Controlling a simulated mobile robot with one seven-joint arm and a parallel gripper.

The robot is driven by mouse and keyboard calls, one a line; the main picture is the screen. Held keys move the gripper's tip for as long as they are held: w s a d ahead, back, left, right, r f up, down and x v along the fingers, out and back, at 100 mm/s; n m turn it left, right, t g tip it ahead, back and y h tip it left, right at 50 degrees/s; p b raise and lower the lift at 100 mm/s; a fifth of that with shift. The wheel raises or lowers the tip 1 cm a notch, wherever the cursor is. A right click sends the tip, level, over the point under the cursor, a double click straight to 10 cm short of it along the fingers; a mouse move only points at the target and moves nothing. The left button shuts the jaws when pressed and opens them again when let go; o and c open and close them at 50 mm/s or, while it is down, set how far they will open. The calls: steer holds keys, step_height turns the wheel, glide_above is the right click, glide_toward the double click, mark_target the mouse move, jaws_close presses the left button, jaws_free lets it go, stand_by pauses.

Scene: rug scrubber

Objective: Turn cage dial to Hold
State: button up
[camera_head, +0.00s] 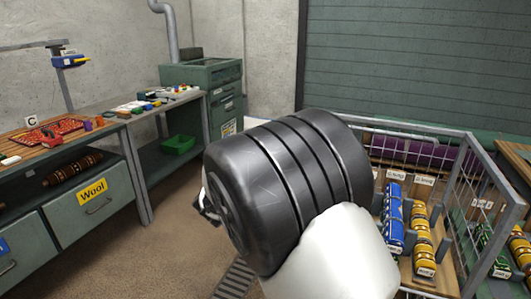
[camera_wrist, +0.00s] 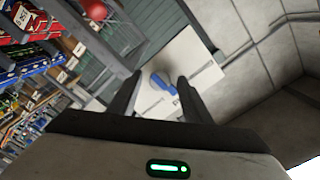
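In the wrist view a blue dial-like knob (camera_wrist: 162,84) sits on a pale white panel (camera_wrist: 198,74). The knob looks elongated and tilted in the picture. My gripper (camera_wrist: 159,79) is open, with its two dark fingers apart on either side of the knob in the picture. I cannot tell whether either finger touches it, and no label for Hold is readable. In the head view my own arm fills the middle and hides most of my gripper, and the knob does not show there.
A wire cage (camera_head: 462,165) with blue and yellow rolls (camera_head: 393,215) stands right of my arm. A workbench (camera_head: 80,133) with drawers runs along the left, and a green cabinet (camera_head: 203,75) stands behind it. Bare floor lies between. Shelving (camera_wrist: 80,40) borders the wrist view's left.

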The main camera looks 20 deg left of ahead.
steer(key=s+a, duration=0.1)
steer(key=s, duration=1.6)
steer(key=shift+s+a, duration=0.2)
